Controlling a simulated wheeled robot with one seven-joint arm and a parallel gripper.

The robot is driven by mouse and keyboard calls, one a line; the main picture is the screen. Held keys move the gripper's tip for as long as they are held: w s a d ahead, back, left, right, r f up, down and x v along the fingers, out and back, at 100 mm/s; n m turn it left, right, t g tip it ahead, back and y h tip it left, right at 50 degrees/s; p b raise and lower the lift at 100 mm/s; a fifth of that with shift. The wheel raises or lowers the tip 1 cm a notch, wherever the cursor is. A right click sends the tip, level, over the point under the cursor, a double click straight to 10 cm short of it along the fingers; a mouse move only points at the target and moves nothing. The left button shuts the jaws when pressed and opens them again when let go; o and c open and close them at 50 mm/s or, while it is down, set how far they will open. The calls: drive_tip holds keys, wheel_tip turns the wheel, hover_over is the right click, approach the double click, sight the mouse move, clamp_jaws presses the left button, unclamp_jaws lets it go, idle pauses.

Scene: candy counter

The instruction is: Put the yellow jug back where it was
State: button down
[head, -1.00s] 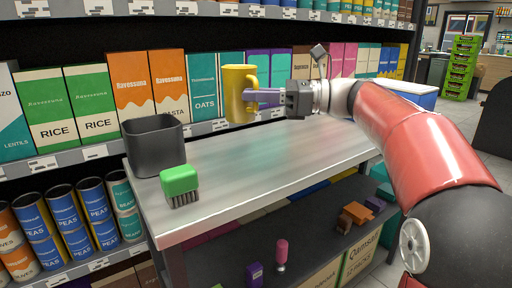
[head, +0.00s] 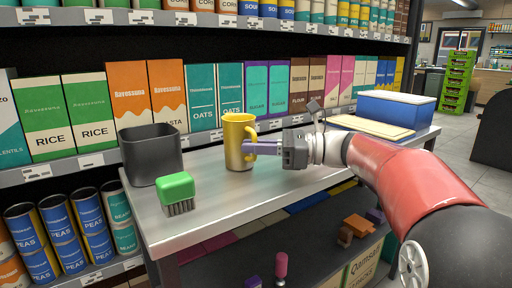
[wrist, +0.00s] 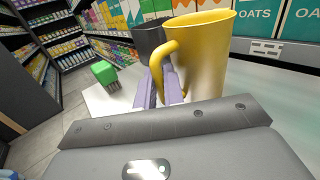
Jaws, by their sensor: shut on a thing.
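The yellow jug (head: 236,140) is upright at the metal counter (head: 290,178), around its middle, its base at or very close to the top. My gripper (head: 254,149) reaches in from the right with its purple fingers at the jug's handle side. In the wrist view the jug (wrist: 200,55) stands just beyond the fingers (wrist: 163,85), which are closed on its handle (wrist: 163,62). I cannot tell for sure whether the base touches the counter.
A dark grey bin (head: 151,155) and a green brush (head: 176,192) stand on the counter left of the jug. A blue box (head: 396,108) and a pale board (head: 370,127) lie at the right end. Shelves of boxes, including rice (head: 88,112), line the back.

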drive_tip(key=shift+f, duration=0.1)
drive_tip(key=c, duration=1.5)
unclamp_jaws()
drive_tip(key=shift+r, duration=0.2)
drive_tip(key=d, duration=0.4)
drive_tip(key=s+d+p, duration=0.1)
drive_tip(key=d, duration=0.7)
drive_tip(key=shift+s+f, duration=0.1)
drive_tip(key=shift+s, duration=0.05)
